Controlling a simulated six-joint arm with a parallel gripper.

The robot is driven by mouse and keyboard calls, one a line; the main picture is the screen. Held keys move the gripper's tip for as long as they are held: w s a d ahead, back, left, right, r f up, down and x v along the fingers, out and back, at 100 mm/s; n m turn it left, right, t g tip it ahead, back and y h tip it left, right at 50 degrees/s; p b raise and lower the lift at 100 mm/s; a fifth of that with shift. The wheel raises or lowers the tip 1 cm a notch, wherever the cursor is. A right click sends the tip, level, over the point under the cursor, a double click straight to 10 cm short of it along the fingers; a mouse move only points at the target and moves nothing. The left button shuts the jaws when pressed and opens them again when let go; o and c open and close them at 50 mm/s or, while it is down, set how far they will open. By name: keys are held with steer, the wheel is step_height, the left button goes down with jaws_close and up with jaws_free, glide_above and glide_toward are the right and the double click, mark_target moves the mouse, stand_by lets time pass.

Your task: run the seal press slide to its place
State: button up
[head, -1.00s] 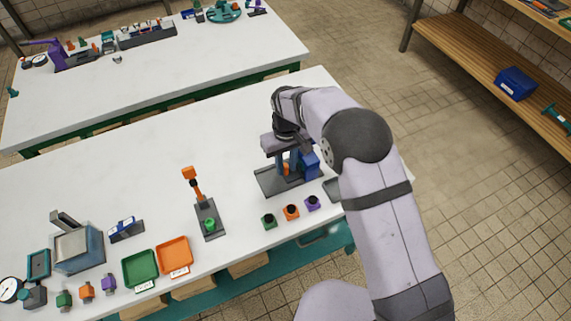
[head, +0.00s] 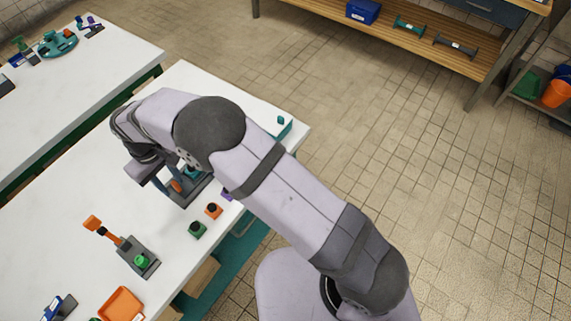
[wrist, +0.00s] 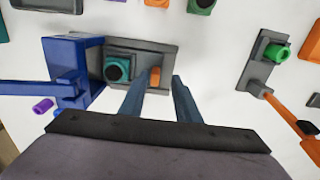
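The seal press shows in the wrist view with a blue frame (wrist: 75,72) at the left and a grey base (wrist: 172,52). A teal block with a round black top (wrist: 118,70) sits on the base beside the frame. A small orange piece (wrist: 154,79), which looks like the slide's handle, stands right of the teal block. My gripper (wrist: 161,77) is open, its two fingertips on either side of the orange piece; contact is unclear. In the head view my arm covers much of the press, but its base (head: 188,197) and the orange piece (head: 176,185) show.
A stand with an orange lever and green knob (head: 141,261) is left of the press. Green (head: 197,230) and orange (head: 213,211) blocks sit near the bench's front edge, with a purple one partly hidden. An orange tray (head: 121,304) lies lower left. Bare bench separates them.

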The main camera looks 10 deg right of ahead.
steer(key=r, duration=0.2)
steer(key=r+b, duration=0.1)
steer(key=r, duration=0.2)
steer(key=shift+w+d+r, duration=0.15)
steer(key=shift+d+r, duration=0.25)
steer(key=s+d+r+m, duration=0.1)
steer(key=s+d+m, duration=0.1)
steer(key=d, duration=1.3)
steer(key=s+d+r+m, duration=0.1)
steer(key=s+d+m, duration=0.2)
steer(key=d, duration=1.2)
steer(key=shift+s+d+m+b, duration=0.15)
steer(key=shift+d+m+b, duration=0.2)
steer(key=shift+m, duration=0.45)
steer(key=shift+a, duration=0.1)
